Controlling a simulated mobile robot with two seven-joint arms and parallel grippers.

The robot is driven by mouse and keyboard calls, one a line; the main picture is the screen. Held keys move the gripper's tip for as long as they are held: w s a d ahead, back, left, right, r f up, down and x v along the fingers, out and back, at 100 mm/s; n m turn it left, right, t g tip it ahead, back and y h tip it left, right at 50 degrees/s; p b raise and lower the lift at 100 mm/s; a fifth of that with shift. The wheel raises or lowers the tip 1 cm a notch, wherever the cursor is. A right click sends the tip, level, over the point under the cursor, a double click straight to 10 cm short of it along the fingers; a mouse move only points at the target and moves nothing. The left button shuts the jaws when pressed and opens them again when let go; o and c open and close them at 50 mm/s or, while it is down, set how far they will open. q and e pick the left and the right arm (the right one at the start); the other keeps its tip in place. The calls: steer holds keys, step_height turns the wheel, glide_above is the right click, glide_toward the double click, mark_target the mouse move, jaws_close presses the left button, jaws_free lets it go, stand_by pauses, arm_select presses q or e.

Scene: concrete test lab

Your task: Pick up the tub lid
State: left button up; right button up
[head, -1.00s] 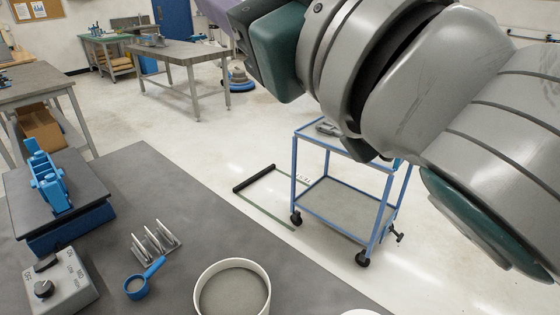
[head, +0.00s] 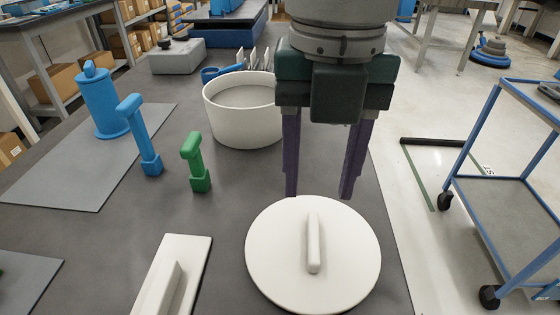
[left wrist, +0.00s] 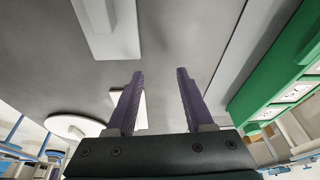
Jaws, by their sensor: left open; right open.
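The tub lid (head: 313,245) is a round white disc with an upright bar handle, lying flat on the dark grey table in the head view. My right gripper (head: 319,194) points down at the lid's far edge, with its two purple fingers apart and nothing between them. Whether the fingertips touch anything cannot be told. The white round tub (head: 238,120) stands open behind the lid, to the left of my right gripper. My left gripper (left wrist: 160,72) is open and empty in the left wrist view. A round white disc, likely the lid, shows at left there (left wrist: 72,126).
A white rectangular lid with a handle (head: 190,260) lies left of the tub lid. Green (head: 198,165) and blue (head: 143,140) upright handled pieces and a blue canister (head: 102,105) stand farther left. A blue cart (head: 520,185) is on the floor at right. A green box (left wrist: 285,75) shows in the left wrist view.

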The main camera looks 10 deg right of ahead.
mark_target(314, 235)
steer(key=f, duration=0.3)
steer(key=shift+w+a+f, duration=0.2)
steer(key=shift+f, duration=0.1)
steer(key=f, duration=0.5)
steer(key=shift+s+d+f, duration=0.1)
steer(key=shift+d+f, duration=0.15)
steer(key=shift+d, duration=0.15)
jaws_close()
